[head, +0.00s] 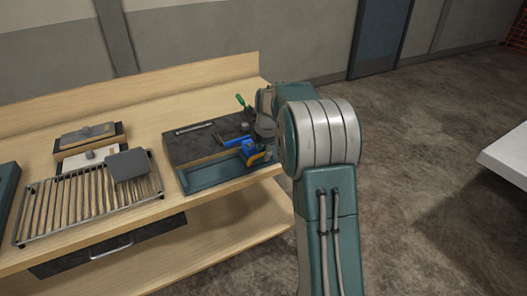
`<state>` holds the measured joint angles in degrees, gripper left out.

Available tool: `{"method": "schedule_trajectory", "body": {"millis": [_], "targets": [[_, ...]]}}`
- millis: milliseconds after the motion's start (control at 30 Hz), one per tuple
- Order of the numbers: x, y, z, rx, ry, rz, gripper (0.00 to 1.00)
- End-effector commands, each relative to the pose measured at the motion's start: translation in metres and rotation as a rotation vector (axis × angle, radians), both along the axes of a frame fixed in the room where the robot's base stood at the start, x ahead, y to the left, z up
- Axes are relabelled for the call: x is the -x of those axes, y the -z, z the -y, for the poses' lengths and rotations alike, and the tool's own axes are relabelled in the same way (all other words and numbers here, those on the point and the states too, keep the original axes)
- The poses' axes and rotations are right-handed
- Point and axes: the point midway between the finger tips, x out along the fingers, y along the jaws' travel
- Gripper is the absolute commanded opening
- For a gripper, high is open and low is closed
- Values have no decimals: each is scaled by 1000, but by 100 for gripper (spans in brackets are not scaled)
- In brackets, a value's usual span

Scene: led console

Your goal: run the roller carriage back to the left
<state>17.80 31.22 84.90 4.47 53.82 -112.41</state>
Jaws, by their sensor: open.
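The dark console (200,148) with a teal front sits at the right end of the wooden bench. A blue part (247,147), which looks like the roller carriage, is at the right side of the console, with an orange piece (259,157) at its lower right. My gripper (259,138) is open, close over the console's right end by the blue part. My arm hides part of it, and I cannot tell whether it touches the carriage. A green-handled part (240,99) stands at the console's back right.
The wooden bench (215,82) has a raised back edge. Left of the console are a slatted rack (75,206), a grey square piece (128,164) on its right end, and blocks with knobs (88,132) behind it. A white surface (512,152) is at the far right.

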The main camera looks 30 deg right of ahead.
Motion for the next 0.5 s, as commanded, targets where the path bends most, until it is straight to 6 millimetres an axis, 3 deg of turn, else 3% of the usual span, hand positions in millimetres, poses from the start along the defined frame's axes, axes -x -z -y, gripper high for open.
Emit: {"method": "schedule_trajectory", "body": {"millis": [233,267,300,367,500], "targets": [[0,1,0,-1,0,0,53],[0,1,1,-1,0,0,44],[0,1,1,-1,0,0,27],[0,1,1,-2,0,0,0],[0,2,2,-2,1,0,0]]}}
